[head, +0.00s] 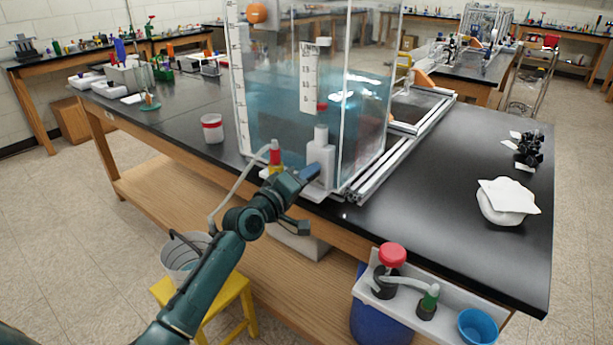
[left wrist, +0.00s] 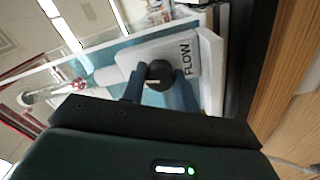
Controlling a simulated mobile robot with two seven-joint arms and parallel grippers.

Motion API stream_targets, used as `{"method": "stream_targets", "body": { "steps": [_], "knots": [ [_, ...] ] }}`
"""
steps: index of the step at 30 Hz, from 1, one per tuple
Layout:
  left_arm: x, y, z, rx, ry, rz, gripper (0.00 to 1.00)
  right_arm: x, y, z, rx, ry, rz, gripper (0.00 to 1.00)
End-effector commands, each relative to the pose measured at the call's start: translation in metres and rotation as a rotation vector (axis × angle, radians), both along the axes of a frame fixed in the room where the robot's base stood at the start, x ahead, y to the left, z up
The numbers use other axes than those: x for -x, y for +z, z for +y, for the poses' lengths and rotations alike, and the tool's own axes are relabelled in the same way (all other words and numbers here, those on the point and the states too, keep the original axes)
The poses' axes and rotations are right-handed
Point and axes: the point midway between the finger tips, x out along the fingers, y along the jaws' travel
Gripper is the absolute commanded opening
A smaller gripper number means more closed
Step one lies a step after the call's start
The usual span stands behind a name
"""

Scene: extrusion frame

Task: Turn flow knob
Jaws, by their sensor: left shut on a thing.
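The flow knob (left wrist: 159,74) is a round black knob with a pale mark line, on a white panel labelled FLOW (left wrist: 186,58) in the left wrist view. My left gripper (left wrist: 160,92) has its blue fingers on either side of the knob and is shut on it. In the head view my left gripper (head: 308,173) reaches the white flow unit (head: 320,155) at the front of the clear water tank (head: 345,110). There the fingers hide the knob. My right gripper is not in view.
A white tray (head: 455,305) with bottles hangs at the front right. A yellow stool (head: 235,292) stands below my arm.

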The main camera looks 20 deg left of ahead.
Motion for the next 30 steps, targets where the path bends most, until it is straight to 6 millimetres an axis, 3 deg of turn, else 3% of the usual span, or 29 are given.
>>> {"method": "stream_targets", "body": {
  "steps": [2,3,11,22,30],
  "knots": [
    [0.000,-0.001,0.000,-0.001,0.000,0.002,0.07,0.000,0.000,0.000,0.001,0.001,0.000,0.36],
    [0.000,-0.001,0.000,-0.001,0.000,0.002,0.31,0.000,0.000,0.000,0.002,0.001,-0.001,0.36],
    [0.000,-0.001,0.000,-0.001,0.000,0.001,0.52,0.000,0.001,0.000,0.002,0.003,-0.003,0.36],
    [0.009,-0.001,0.003,-0.001,0.000,0.000,0.52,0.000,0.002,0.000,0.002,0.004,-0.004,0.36],
    [0.059,-0.003,0.022,-0.004,0.001,0.002,0.52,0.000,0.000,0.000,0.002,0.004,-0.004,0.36]
  ]
}}
